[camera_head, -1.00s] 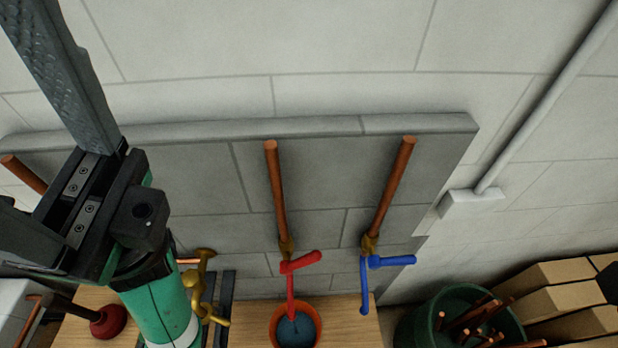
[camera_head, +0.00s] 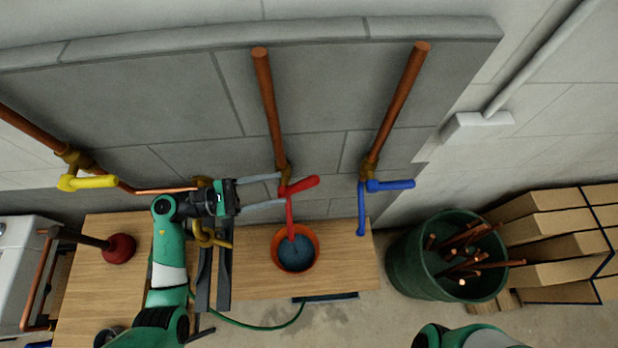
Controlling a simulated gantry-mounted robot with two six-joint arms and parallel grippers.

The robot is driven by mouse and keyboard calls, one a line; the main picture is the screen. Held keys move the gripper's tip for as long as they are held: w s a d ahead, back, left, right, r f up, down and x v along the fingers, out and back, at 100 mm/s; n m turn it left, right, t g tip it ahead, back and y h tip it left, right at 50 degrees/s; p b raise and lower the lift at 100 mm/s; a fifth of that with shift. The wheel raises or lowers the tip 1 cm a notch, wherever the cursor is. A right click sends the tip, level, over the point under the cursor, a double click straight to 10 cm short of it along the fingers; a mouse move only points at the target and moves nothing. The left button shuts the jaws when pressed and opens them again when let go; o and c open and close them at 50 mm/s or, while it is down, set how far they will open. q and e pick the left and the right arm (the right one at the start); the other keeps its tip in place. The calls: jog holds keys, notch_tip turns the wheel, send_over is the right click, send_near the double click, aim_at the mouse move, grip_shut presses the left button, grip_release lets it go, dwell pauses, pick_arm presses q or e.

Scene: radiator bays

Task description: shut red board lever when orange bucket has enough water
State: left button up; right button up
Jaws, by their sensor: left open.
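The red lever (camera_head: 302,186) sits on a brass valve at the foot of a copper pipe and points right and slightly up. A red spout (camera_head: 290,215) hangs below it, its lower end over the orange bucket (camera_head: 316,242). The bucket stands on the wooden bench and holds blue-grey water (camera_head: 294,252) below its rim. I cannot tell whether water is running. My left gripper (camera_head: 283,189) is open, its two fingers pointing right, with the tips close beside the red valve. Contact cannot be told. My right gripper is out of view.
A blue lever (camera_head: 392,185) is on the pipe to the right and a yellow lever (camera_head: 92,182) on the left. A brass tap (camera_head: 208,236) and a plunger (camera_head: 119,248) are near my left arm. A green bin (camera_head: 408,262) of copper pipes stands right of the bench (camera_head: 350,268).

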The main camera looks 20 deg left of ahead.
aim_at(302, 184)
pick_arm(q)
jog(key=p+x, duration=0.1)
jog(key=x, duration=0.7)
jog(key=shift+w+d, duration=0.2)
jog(key=shift+w, duration=0.05)
jog(key=shift+c, duration=0.2)
grip_shut()
dwell(0.8)
